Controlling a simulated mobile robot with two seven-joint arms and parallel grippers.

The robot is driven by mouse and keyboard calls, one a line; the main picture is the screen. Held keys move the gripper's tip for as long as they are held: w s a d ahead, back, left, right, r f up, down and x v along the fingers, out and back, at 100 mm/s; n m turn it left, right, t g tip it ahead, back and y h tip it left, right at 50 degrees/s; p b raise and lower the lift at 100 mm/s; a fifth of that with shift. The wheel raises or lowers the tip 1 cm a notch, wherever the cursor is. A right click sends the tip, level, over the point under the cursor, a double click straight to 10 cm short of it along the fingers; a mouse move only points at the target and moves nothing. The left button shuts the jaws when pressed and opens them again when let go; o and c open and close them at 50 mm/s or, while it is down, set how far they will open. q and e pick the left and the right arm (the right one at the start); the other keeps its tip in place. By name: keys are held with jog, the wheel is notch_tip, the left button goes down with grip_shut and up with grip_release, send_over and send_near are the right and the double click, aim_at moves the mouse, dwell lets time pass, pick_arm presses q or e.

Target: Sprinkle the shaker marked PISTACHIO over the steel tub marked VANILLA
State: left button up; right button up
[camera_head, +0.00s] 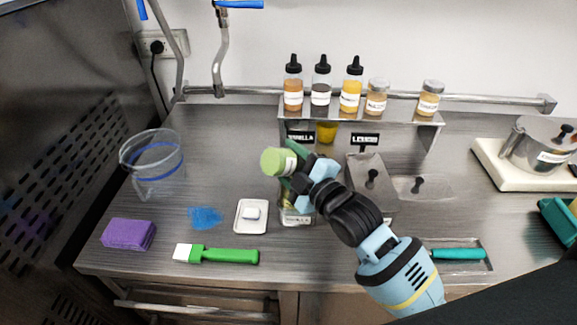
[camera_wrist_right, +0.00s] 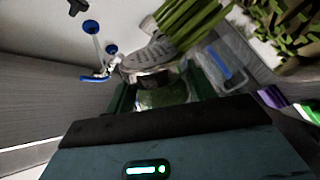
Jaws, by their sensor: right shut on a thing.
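Long green bits (camera_wrist_right: 190,20) show beyond the top. The VANILLA sign (camera_head: 300,137) stands behind the gripper. Below it, a steel tub (camera_head: 296,218) is mostly hidden by my gripper and arm; its contents are barely visible. My left gripper is not in view.
A shelf (camera_head: 400,116) with bottles and jars stands behind. A lidded steel tub (camera_head: 370,172) by the LEMON sign (camera_head: 365,139) is right of the gripper. A white dish (camera_head: 240,226), green brush (camera_head: 228,256), purple sponge (camera_head: 128,234) and clear pitcher (camera_head: 160,178) are left.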

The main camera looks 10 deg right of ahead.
jog(key=shift+r, duration=0.15)
jog(key=shift+r, duration=0.8)
jog(key=shift+f, duration=1)
jog(key=shift+r, duration=0.1)
jog(key=shift+w, duration=0.1)
jog(key=w, duration=0.2)
jog(key=w+d, duration=0.1)
jog(key=w, duration=0.1)
jog(key=shift+d, duration=0.2)
jog(key=shift+r, duration=0.15)
